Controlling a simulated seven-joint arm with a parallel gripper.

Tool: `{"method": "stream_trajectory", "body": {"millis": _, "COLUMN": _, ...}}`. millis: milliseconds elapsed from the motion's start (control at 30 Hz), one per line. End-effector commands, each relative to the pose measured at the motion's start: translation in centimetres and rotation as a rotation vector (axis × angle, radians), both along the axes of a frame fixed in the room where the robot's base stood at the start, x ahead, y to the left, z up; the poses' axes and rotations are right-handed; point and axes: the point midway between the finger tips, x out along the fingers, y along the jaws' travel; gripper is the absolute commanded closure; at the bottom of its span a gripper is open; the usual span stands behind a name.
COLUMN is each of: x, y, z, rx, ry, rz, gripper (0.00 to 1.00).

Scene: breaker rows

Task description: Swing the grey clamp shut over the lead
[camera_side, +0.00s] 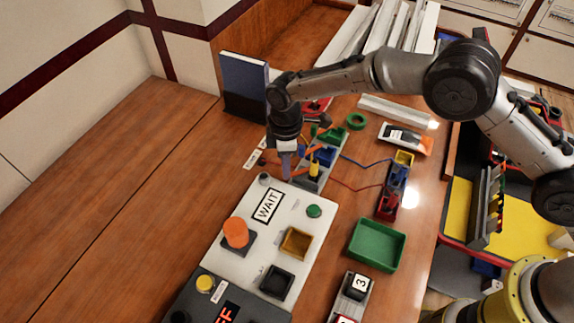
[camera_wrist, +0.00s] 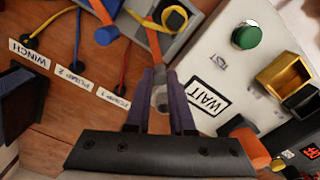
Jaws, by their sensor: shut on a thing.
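My gripper (camera_side: 286,174) is low at the far-left end of the white panel, beside the grey terminal block (camera_side: 311,183). In the wrist view my gripper's purple fingers (camera_wrist: 163,98) are closed around a small pale grey piece (camera_wrist: 161,96) at the end of an orange strip (camera_wrist: 172,77). The strip runs up to the grey block, which carries a yellow round part (camera_wrist: 174,18). I cannot tell whether the grey piece belongs to the clamp. Coloured leads, including a blue one (camera_wrist: 77,30), run beside the block. The fingers partly hide the held piece.
The white panel (camera_side: 222,262) bears a WAIT sign, a green button (camera_side: 314,211), an orange knob (camera_side: 236,232) and small trays. A green tray (camera_side: 376,245) lies to the right. A blue upright box (camera_side: 243,84) stands behind my gripper. The table's left side is clear.

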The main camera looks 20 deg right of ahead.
Motion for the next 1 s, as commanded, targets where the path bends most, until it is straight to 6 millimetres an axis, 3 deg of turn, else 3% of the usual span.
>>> {"method": "stream_trajectory", "body": {"millis": 600, "x": 2.2, "y": -0.5, "z": 0.2, "rx": 0.002, "ry": -0.002, "rz": -0.567, "gripper": 1.00}}
{"method": "stream_trajectory", "body": {"millis": 1000, "x": 2.9, "y": -1.0, "z": 0.2, "rx": 0.003, "ry": -0.002, "rz": -0.796, "gripper": 1.00}}
